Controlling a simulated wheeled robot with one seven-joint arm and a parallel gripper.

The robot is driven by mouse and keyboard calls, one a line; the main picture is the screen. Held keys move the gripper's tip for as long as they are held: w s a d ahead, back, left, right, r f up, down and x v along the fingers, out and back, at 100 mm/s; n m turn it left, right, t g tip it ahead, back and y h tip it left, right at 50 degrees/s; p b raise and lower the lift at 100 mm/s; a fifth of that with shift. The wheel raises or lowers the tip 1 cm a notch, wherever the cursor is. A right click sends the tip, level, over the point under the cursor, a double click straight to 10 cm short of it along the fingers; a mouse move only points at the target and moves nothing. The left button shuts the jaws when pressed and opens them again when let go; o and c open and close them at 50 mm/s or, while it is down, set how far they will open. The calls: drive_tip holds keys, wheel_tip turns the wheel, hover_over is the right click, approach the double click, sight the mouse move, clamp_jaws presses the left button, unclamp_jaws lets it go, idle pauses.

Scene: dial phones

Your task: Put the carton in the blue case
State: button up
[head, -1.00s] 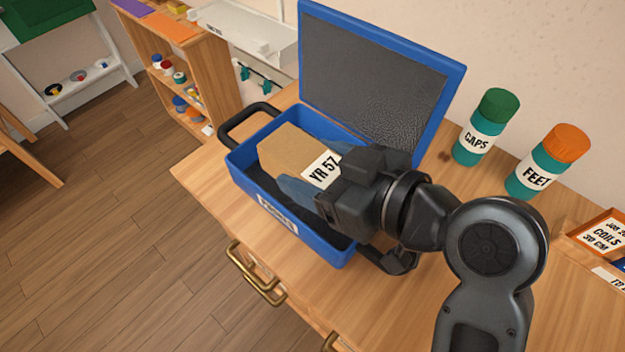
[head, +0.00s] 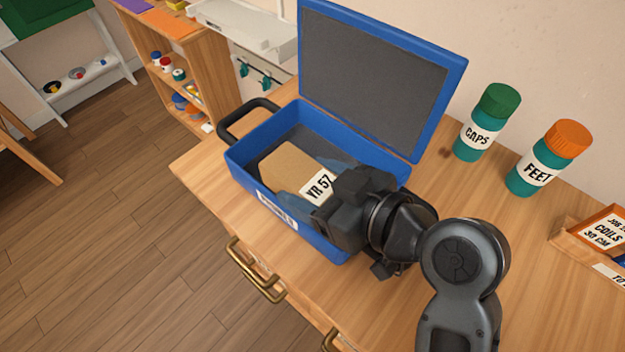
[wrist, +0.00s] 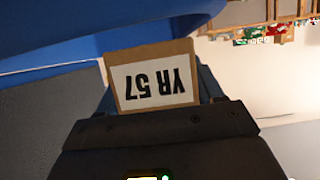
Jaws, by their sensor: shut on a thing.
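The carton (head: 289,167) is a brown box with a white label reading "YR 57". It sits within the walls of the open blue case (head: 235,172), below the rim level at its far end. Whether it touches the case floor is hidden. My gripper (head: 306,180) is shut on the carton, with blue-grey fingers along its sides. In the wrist view the carton (wrist: 122,69) shows its labelled end, upside down, between the fingers (wrist: 155,85). The case lid (head: 375,85) stands open, lined in dark grey.
A green-capped CAPS bottle (head: 480,135) and an orange-capped FEET bottle (head: 545,165) stand right of the case. An orange-rimmed COILS box (head: 598,235) lies at the far right. The wooden top (head: 215,170) is clear left of the case.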

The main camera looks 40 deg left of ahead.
drive_tip(key=shift+f, duration=0.25)
drive_tip(key=o, duration=1.2)
drive_tip(key=shift+r+p, duration=0.35)
drive_tip(key=shift+r, duration=0.2)
drive_tip(key=shift+d+r, duration=0.25)
drive_tip(key=v, duration=1.1)
drive_tip(key=shift+d+b, duration=0.2)
drive_tip(key=shift+b, duration=0.15)
drive_tip(key=shift+s+r, duration=0.1)
